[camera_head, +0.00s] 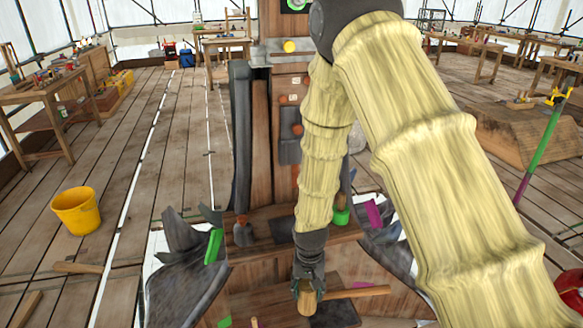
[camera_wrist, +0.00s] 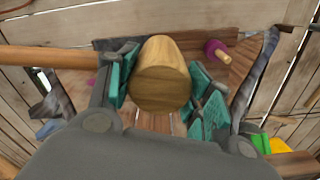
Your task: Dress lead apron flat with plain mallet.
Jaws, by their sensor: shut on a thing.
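My gripper (camera_head: 308,280) is shut on the wooden head of a plain mallet (camera_head: 307,301). In the wrist view the pale round head (camera_wrist: 160,90) sits between the teal finger pads, and its handle (camera_wrist: 45,57) runs out to the left. In the head view the handle points right. Dark grey crumpled sheet (camera_head: 185,288), seemingly the lead apron, flares at the lower left of the wooden spire base, with more (camera_head: 392,252) at the right. The mallet is over the wooden boards between them. I cannot tell whether it touches anything.
A green block (camera_head: 213,246) stands at the left sheet. Green-headed (camera_head: 341,216) and purple-headed (camera_head: 373,213) tools are at the right. A yellow bucket (camera_head: 76,210) stands on the plank floor at left. Workbenches (camera_head: 40,90) line the edges; the left floor is mostly free.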

